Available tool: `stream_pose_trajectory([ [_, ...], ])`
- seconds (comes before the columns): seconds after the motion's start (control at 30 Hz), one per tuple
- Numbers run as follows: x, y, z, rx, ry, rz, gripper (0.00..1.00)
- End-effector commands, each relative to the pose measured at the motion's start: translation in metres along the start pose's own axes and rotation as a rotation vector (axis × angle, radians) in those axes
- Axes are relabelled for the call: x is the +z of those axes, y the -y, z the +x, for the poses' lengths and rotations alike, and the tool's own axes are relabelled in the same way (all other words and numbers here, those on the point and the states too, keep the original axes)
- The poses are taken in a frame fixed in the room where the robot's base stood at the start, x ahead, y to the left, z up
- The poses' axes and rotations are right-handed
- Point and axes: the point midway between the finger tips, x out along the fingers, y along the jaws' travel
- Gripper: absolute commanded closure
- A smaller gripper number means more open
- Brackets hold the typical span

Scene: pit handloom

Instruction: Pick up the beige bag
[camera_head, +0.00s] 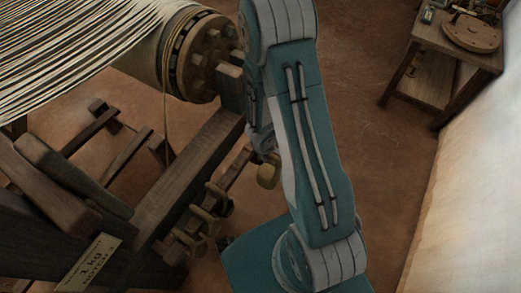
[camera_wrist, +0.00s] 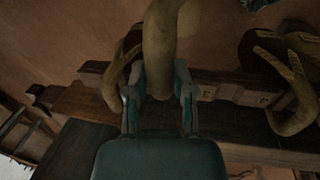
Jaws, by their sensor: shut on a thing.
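My gripper (camera_wrist: 158,95) is shut on a thick, curved beige thing (camera_wrist: 160,45), which I take to be the beige bag. It runs up out of the top of the wrist view, so its whole shape is cut off. In the head view a small beige piece (camera_head: 268,175) shows just below my gripper's end, beside my arm. My arm hides most of the gripper there. I cannot tell whether the bag touches the wooden rail (camera_wrist: 235,88) behind it.
Several similar tan loops, one at the right (camera_wrist: 295,95), hang along the rail close to my gripper. The loom's beam (camera_head: 190,165) and thread roller (camera_head: 200,55) stand to the left. A small table (camera_head: 455,55) is far right, with open floor (camera_head: 385,150) before it.

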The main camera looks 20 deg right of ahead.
Motion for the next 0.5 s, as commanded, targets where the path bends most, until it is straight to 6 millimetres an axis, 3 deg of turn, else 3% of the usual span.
stream_pose_trajectory([
  [0.5, 0.049, 0.000, 0.000, -0.001, -0.002, 0.002, 1.00],
])
